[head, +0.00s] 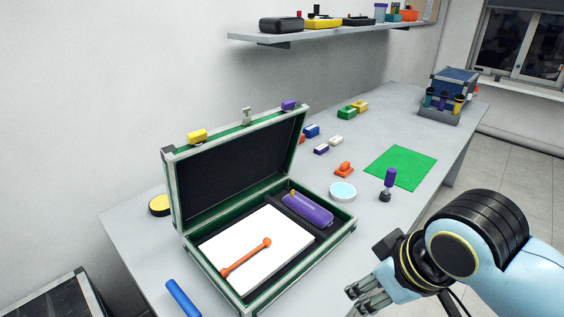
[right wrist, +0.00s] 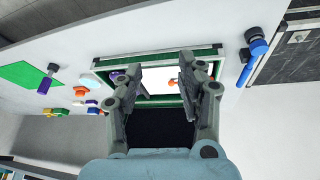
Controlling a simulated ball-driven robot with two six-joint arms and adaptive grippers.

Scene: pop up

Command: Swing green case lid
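The green case (head: 347,239) stands open on the grey table. Its lid (head: 238,175) is raised and leans slightly back, showing a black lining. The base holds a white panel with an orange tool (head: 246,257) on it and a purple object (head: 308,208) in a dark compartment. My right gripper (head: 362,296) is in front of the case's right side, apart from it and empty. In the right wrist view the right gripper (right wrist: 160,72) has its fingers spread, with the white panel and dark lining (right wrist: 160,128) seen between them. My left gripper is not in view.
Yellow, grey and purple latches (head: 197,136) sit along the lid's top edge. A blue cylinder (head: 184,299) lies at the front left. A wall shelf (head: 330,33) hangs behind.

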